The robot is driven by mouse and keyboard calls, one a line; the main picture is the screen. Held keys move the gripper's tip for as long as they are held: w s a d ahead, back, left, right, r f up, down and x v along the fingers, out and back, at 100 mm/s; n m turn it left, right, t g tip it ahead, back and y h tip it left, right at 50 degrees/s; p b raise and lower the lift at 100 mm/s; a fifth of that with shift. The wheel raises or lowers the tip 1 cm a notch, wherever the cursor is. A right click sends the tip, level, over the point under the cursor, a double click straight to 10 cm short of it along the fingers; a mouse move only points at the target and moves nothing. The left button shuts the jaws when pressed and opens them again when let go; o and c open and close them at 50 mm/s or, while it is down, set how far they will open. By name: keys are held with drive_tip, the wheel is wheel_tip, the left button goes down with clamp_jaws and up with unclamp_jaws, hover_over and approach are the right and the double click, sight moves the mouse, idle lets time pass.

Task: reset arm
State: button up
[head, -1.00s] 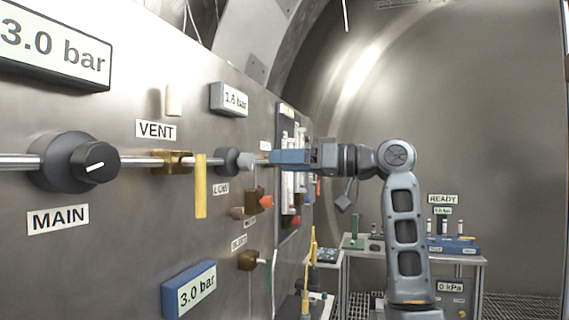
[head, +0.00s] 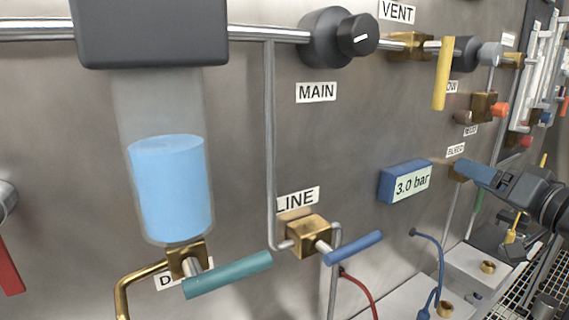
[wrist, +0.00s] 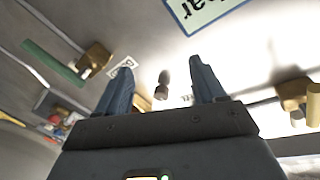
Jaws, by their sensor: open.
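My gripper (head: 470,172) shows at the right edge of the head view, with part of my arm behind it. It is in front of the steel panel, near the BLEED label (head: 456,149) and right of the blue 3.0 bar display (head: 405,182). In the wrist view my gripper (wrist: 160,88) has its two blue fingers well apart, with nothing between them. Beyond the fingers are the panel and a small grey knob (wrist: 164,78). I cannot tell the exact gap from fingers to panel.
A blue hose (head: 437,262) and a bench (head: 480,268) are below right.

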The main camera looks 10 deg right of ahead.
drive_tip(key=s+a+f+m+g+h, duration=0.1)
drive_tip(key=s+a+f, duration=0.25)
drive_tip(key=f, duration=0.35)
drive_tip(key=s+a+f+m+h, duration=0.1)
drive_tip(key=s+a+f, duration=0.1)
drive_tip(key=a+f, duration=0.35)
drive_tip(key=s+a+f+g+h, duration=0.1)
drive_tip(key=s+a+f, duration=0.2)
drive_tip(key=s+f, duration=0.3)
drive_tip(key=s+a+f+h, duration=0.1)
drive_tip(key=s+a+f, duration=0.2)
drive_tip(key=s+f, duration=0.25)
drive_tip(key=s+a+r+n+y, duration=0.1)
drive_tip(key=s+a+n, duration=0.2)
drive_tip(key=s, duration=0.9)
drive_tip(key=s+a+r+n+g, duration=0.1)
drive_tip(key=s+a+r+n, duration=0.1)
drive_tip(key=s, duration=1)
drive_tip(key=a+n, duration=0.1)
drive_tip(key=a, duration=0.1)
drive_tip(key=shift+s+a+y, duration=0.25)
drive_tip(key=shift+a+y, duration=0.15)
drive_tip(key=shift+w, duration=0.1)
